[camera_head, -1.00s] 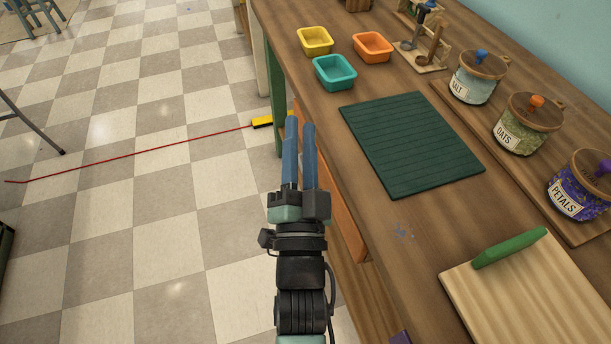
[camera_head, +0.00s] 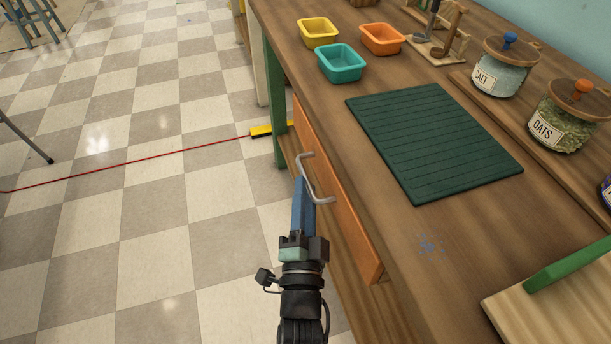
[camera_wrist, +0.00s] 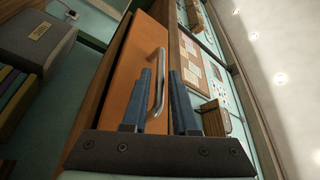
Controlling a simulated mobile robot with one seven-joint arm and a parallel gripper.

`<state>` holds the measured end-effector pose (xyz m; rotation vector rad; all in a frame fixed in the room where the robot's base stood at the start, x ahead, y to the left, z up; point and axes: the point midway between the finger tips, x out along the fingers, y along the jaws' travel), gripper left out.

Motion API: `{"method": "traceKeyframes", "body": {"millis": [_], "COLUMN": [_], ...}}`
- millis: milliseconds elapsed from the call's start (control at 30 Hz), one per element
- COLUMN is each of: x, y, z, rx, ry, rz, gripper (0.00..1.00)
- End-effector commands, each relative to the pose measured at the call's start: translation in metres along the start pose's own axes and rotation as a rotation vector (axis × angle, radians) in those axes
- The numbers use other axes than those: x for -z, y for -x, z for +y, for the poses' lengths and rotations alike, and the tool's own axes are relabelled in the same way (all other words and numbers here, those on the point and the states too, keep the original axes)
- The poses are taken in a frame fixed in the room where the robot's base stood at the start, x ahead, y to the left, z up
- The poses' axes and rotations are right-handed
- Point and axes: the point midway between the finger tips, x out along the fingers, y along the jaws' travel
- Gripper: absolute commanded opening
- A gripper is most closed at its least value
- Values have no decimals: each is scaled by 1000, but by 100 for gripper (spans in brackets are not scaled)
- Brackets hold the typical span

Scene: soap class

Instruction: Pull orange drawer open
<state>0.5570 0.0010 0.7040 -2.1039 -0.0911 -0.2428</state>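The orange drawer front (camera_head: 345,222) sits below the worktop's left edge and appears shut. It also shows in the wrist view (camera_wrist: 125,75). Its curved silver handle (camera_head: 309,170) projects from the front. In the wrist view, the handle (camera_wrist: 159,80) appears in the gap between my two blue fingers. My gripper (camera_head: 303,182) is at the handle, and its fingers (camera_wrist: 160,82) are apart. I cannot tell whether a finger touches the handle. One finger largely hides the other in the head view.
The worktop (camera_head: 375,200) carries a green mat (camera_head: 430,140), several small trays including a teal one (camera_head: 341,63), jars (camera_head: 505,68) and a board with a green handle (camera_head: 565,265). A yellow object with a red line (camera_head: 265,131) lies on the floor.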

Motion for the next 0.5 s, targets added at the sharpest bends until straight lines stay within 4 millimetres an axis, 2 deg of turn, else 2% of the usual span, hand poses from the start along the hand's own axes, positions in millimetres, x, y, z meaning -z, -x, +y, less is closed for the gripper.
{"method": "traceKeyframes", "body": {"millis": [33, 200, 500], "x": [0, 0, 0], "y": [-10, -30, -40], "z": [0, 0, 0], "rx": [2, 1, -1], "ry": [1, 1, 2], "rz": [1, -1, -2], "gripper": [27, 27, 27]}}
